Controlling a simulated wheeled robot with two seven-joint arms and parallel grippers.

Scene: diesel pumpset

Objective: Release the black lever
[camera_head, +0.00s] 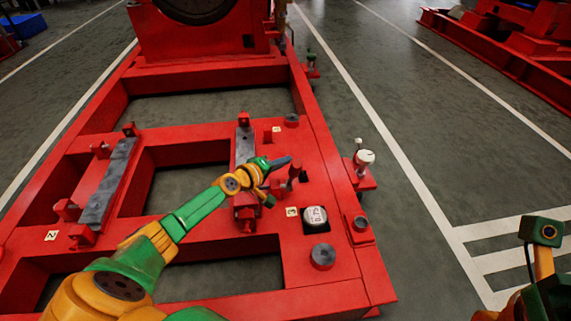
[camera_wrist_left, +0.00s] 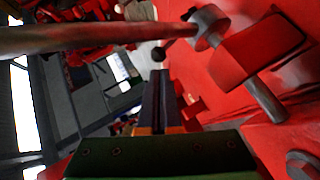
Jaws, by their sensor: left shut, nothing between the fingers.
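My left gripper (camera_head: 287,159) is over the right side of the red frame, with its dark fingers together and empty. In the left wrist view the shut fingers (camera_wrist_left: 160,76) point up the picture. A small black ball (camera_wrist_left: 158,54) shows just beyond their tips and seems to be the end of the black lever. I cannot tell whether the fingers touch it. A grey pivot (camera_wrist_left: 208,27) on a red block is to its right. In the head view the lever cannot be made out clearly beside the gripper and a red post (camera_head: 295,176). My right gripper's fingers are not visible.
The red pumpset frame (camera_head: 330,270) fills the middle, with open gaps between its beams. A round white-topped part (camera_head: 315,215) and a grey cylinder (camera_head: 322,255) stand near the label 3. A reddish bar (camera_wrist_left: 80,38) crosses the left wrist view.

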